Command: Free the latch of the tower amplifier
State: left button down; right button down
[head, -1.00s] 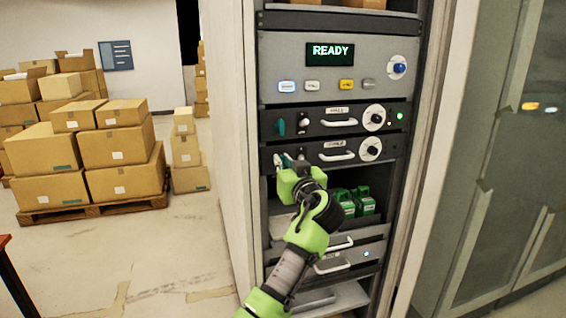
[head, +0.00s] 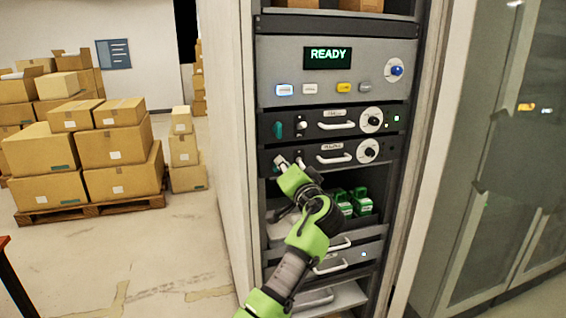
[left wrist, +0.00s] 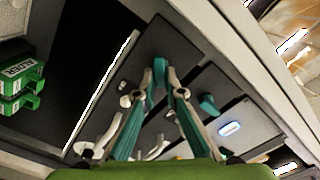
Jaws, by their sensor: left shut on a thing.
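The lower of two slim dark amplifier units (head: 315,160) has a white handle, a round dial and a label too small to read for certain. My left gripper (head: 281,161) is at this unit's left end. In the left wrist view, the left gripper (left wrist: 160,86) is shut on a teal latch (left wrist: 159,72), with one finger on each side. The gripper mostly hides this latch in the head view. The upper unit has a similar teal latch (head: 278,129), free of the gripper, which also shows in the left wrist view (left wrist: 208,104). My right gripper is out of view.
Above the units, a grey panel (head: 340,70) has a READY screen (head: 327,54) and several buttons. Green boxes (head: 360,201) sit on the shelf below. The rack's side wall (head: 228,150) is close on the left. Stacked cartons (head: 115,145) stand farther left.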

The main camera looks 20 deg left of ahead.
pick_arm(q)
jog(key=shift+w+d+f+m+p, duration=0.1)
jog(key=shift+m+p, duration=1)
jog(key=shift+m, duration=0.95)
jog(key=shift+f+m+p, duration=0.1)
jog(key=shift+m+p, duration=0.95)
jog(key=shift+m, duration=1)
jog(key=c, duration=2.1)
grip_release()
jog(key=shift+c, duration=0.2)
jog(key=shift+f, duration=0.15)
